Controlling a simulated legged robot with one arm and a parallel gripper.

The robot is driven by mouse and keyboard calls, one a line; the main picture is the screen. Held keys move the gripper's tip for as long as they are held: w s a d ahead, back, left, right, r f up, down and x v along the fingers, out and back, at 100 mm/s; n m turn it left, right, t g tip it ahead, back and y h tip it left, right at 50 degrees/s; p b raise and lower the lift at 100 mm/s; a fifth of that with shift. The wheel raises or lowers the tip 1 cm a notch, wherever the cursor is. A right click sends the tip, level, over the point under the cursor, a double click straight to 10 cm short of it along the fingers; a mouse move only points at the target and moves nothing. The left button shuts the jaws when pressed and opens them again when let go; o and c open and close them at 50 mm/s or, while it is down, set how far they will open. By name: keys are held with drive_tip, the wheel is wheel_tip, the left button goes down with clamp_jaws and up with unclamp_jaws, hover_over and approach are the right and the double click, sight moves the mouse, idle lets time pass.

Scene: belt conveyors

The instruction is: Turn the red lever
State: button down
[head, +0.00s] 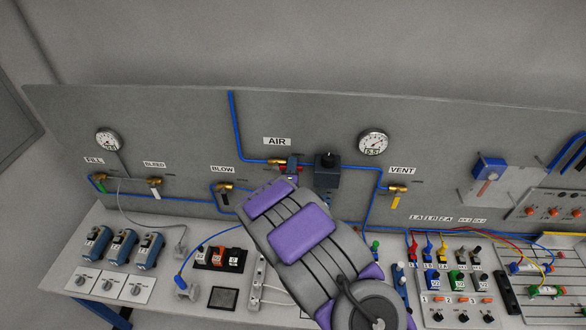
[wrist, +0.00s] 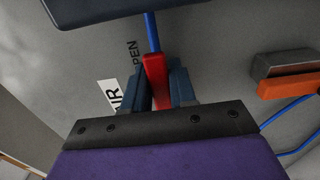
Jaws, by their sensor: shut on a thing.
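The red lever (wrist: 156,78) sits between the two dark fingers of my gripper (wrist: 163,90) in the wrist view, and the fingers are shut on it. Its far end sticks out past the fingertips towards a blue pipe. In the head view, a bit of the red lever (head: 293,165) shows below the AIR label, on the brass valve (head: 276,162). My gripper (head: 287,175) reaches up to it there. My purple and grey arm hides what lies below, and the fingers hide part of the lever.
A dark regulator (head: 327,170) stands close to the right of the lever. The BLOW valve (head: 224,187) is to the left and the VENT valve (head: 397,188) to the right. Gauges and blue pipes line the grey panel (head: 190,120). Switches and modules crowd the bench below.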

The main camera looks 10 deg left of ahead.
drive_tip(key=shift+a+f, duration=0.1)
drive_tip(key=c, duration=1.4)
unclamp_jaws()
drive_tip(key=o, duration=0.4)
drive_tip(key=shift+a, duration=0.3)
drive_tip(key=shift+s+d, duration=0.1)
drive_tip(key=shift+d, duration=0.05)
drive_tip(key=s+p, duration=0.1)
drive_tip(key=s, duration=1.6)
drive_tip(key=shift+d, duration=0.25)
drive_tip(key=shift+f, duration=0.1)
